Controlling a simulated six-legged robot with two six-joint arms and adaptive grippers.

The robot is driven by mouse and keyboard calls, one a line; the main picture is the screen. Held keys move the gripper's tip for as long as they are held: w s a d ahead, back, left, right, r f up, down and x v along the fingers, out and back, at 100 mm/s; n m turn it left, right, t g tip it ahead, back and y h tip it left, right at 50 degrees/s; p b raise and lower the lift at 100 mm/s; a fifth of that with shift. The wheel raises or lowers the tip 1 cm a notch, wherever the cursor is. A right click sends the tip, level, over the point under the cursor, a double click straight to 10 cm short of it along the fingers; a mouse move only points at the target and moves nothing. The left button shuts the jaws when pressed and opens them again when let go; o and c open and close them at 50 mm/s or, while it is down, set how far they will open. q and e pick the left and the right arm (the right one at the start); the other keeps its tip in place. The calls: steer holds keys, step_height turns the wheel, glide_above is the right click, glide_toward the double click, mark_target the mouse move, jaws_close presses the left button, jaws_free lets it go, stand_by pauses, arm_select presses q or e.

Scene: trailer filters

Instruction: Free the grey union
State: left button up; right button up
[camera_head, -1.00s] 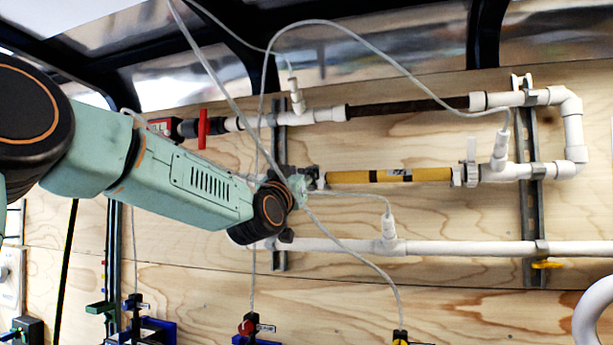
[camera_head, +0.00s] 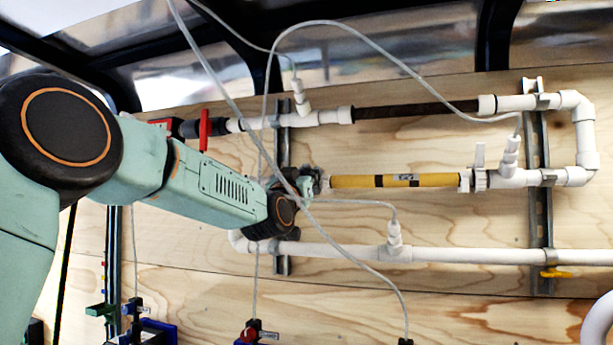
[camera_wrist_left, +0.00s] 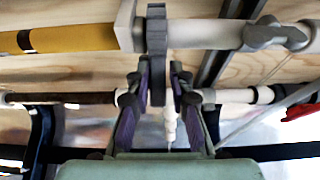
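The grey union (camera_wrist_left: 156,35) is a dark grey ring with a flat tab between the yellow filter (camera_wrist_left: 75,38) and a white pipe in the left wrist view. My left gripper (camera_wrist_left: 160,75) has one finger on each side of the tab. The fingertips are very close to it, and I cannot tell whether both press on it. In the head view my left gripper (camera_head: 306,180) is at the left end of the yellow filter (camera_head: 405,181), and the gripper and arm largely hide the union there. My right gripper is not in view.
A dark brown filter (camera_head: 415,109) runs in the upper pipe, near a red valve handle (camera_head: 204,130). A white union (camera_head: 480,180) is at the yellow filter's right end. Thin grey tubes (camera_head: 235,105) hang across my left arm. A lower white pipe (camera_head: 470,255) passes below the gripper.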

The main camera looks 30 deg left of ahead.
mark_target(307, 165)
arm_select(q)
steer(key=shift+d+r, duration=0.1)
steer(key=shift+d, duration=0.1)
jaws_close()
steer(key=shift+a, duration=0.15)
steer(key=shift+r, duration=0.25)
stand_by(0.9)
steer(key=o, duration=0.6)
jaws_free()
steer(key=shift+s+f, duration=0.1)
steer(key=shift+f, duration=0.05)
steer(key=shift+c, duration=0.2)
steer(key=shift+r, duration=0.3)
step_height(307, 165, up, 8)
steer(key=shift+r, duration=0.65)
